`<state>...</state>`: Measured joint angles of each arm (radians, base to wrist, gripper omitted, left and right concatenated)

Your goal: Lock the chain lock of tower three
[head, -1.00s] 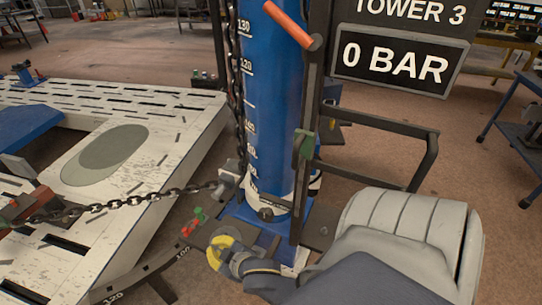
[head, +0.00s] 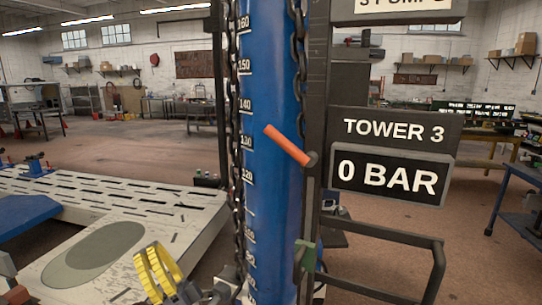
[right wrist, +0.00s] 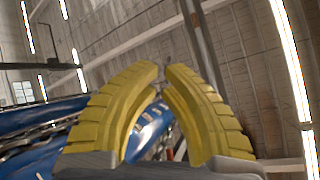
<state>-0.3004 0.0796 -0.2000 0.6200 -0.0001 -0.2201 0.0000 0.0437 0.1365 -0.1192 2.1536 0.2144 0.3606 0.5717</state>
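Tower three is a blue column (head: 268,85) with a white number scale, beside a sign (head: 396,132) reading TOWER 3 and 0 BAR. A dark chain (head: 236,150) hangs along its left side, and another chain (head: 297,50) runs down its upper right. An orange handle (head: 287,144) slopes down to the right across its front. I cannot tell which part is the chain lock. My right gripper (head: 155,268) is low, left of the column and apart from the handle. In the right wrist view its yellow fingertips (right wrist: 163,70) nearly meet, with nothing visibly held. My left gripper is not in view.
A dark handle frame (head: 405,243) with a green piece (head: 305,255) projects right of the column. The white slotted bench (head: 150,205) lies to the left. A blue cart (head: 515,215) stands at the far right. Bare floor (head: 470,265) lies between.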

